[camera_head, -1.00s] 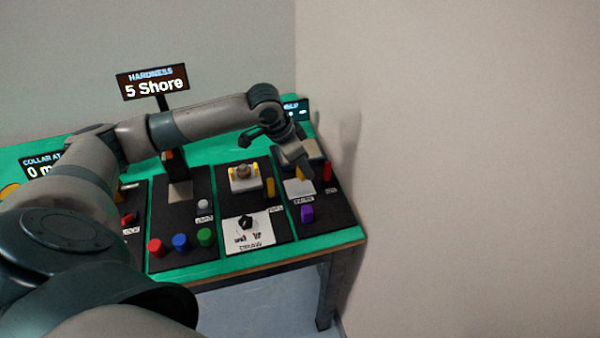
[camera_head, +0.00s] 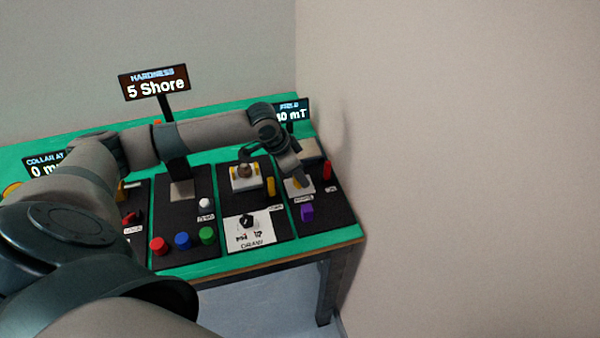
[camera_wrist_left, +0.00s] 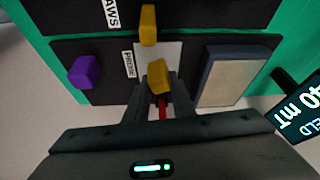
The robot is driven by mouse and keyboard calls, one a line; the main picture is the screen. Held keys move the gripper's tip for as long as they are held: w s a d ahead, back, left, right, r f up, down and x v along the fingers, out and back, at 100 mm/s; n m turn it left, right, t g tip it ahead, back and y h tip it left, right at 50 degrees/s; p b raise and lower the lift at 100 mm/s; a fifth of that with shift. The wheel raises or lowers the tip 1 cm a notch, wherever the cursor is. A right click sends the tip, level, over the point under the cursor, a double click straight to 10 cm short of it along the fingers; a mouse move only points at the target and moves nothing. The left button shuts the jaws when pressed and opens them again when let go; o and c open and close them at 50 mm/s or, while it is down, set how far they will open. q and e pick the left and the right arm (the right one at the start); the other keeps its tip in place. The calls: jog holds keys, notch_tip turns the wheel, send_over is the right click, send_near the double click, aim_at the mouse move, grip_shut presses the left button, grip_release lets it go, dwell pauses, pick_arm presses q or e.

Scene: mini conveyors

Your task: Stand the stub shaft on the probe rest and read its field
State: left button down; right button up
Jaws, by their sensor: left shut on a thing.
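The stub shaft appears to be the yellow piece (camera_wrist_left: 158,75) between my left gripper's fingertips (camera_wrist_left: 160,88). In the head view my left gripper (camera_head: 300,179) is over the white plate (camera_head: 292,186) labelled PROBE, which also shows in the wrist view (camera_wrist_left: 145,57). The fingers are shut on the yellow piece, which is at the plate; whether it touches the plate cannot be told. The field display (camera_head: 293,112) is partly behind my arm; in the wrist view its visible text (camera_wrist_left: 297,108) ends in "40 mT". My right gripper is not in view.
A purple block (camera_head: 307,212) stands nearer than the plate, and a red post (camera_head: 327,169) to its right. A pale box (camera_wrist_left: 228,75) stands behind. The wall is close at right.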

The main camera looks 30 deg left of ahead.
pick_arm(q)
jog(key=shift+f, duration=0.1)
jog(key=c, duration=1.6)
grip_release()
jog(key=shift+o, duration=0.4)
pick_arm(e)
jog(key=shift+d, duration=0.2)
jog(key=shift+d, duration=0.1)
pick_arm(q)
jog(key=b+v, duration=0.2)
jog(key=v, duration=1)
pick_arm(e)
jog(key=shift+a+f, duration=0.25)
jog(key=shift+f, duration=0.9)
pick_arm(q)
jog(key=shift+s, duration=0.1)
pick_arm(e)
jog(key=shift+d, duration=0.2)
